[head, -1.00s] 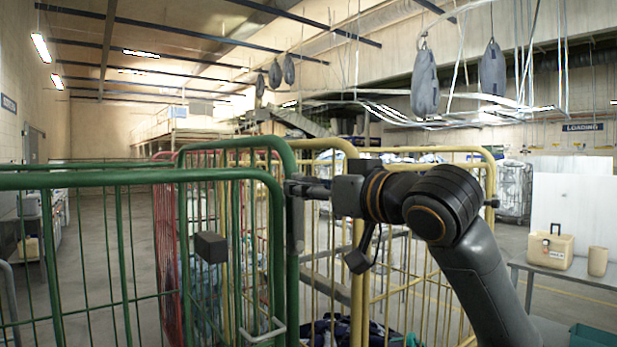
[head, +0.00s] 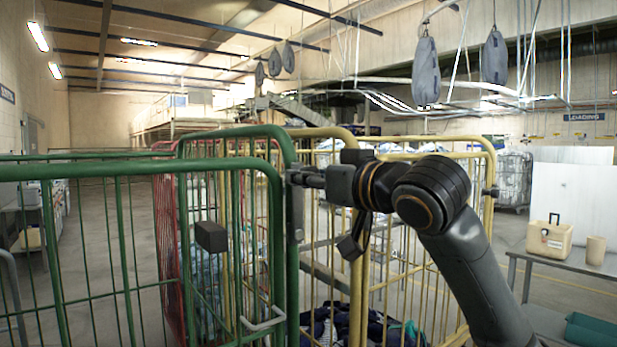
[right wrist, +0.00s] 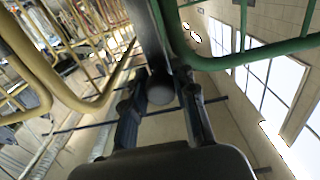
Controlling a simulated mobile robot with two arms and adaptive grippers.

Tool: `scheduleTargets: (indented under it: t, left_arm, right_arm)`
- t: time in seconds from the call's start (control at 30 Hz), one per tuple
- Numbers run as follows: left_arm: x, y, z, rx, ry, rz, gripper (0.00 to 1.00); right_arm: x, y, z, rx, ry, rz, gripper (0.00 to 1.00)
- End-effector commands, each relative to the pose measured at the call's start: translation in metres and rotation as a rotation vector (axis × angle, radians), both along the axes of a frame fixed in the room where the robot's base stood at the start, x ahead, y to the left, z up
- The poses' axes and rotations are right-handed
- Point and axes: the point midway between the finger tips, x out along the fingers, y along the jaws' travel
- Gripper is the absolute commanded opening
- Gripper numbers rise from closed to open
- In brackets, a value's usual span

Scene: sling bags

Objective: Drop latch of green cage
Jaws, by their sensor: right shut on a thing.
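The green cage (head: 281,250) stands at the left and centre of the head view, with its green bar panel nearest me. A dark grey metal latch (head: 296,215) runs upright along its right-hand green post. My right gripper (head: 293,178) reaches in from the right and is shut on the latch near its upper end. In the right wrist view, the two fingers (right wrist: 160,112) sit on either side of the dark latch bar (right wrist: 150,40) and its round end. The green tube (right wrist: 240,55) passes close by. The exact finger contact is partly hidden. My left gripper is not in view.
A yellow cage (head: 352,260) holding dark cloth stands right beside the green one, behind my right arm. A red cage (head: 165,250) is behind the green bars. A grey table (head: 570,268) with a beige box (head: 549,240) is at the right.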

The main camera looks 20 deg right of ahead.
Motion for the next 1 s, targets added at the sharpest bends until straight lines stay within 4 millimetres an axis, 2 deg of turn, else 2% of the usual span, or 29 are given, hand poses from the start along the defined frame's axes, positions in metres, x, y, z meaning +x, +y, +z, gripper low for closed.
scheduleTargets:
  t: [0.37,0.67,1.0]
  left_arm:
    - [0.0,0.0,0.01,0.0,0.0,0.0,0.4]
    - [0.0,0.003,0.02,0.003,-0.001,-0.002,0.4]
    - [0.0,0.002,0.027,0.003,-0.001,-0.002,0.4]
  right_arm:
    - [-0.004,0.011,0.001,-0.149,-0.056,-0.002,0.0]
    - [-0.012,0.034,-0.007,-0.404,-0.15,-0.001,0.0]
    - [-0.022,0.059,-0.027,-0.708,-0.26,-0.001,0.0]
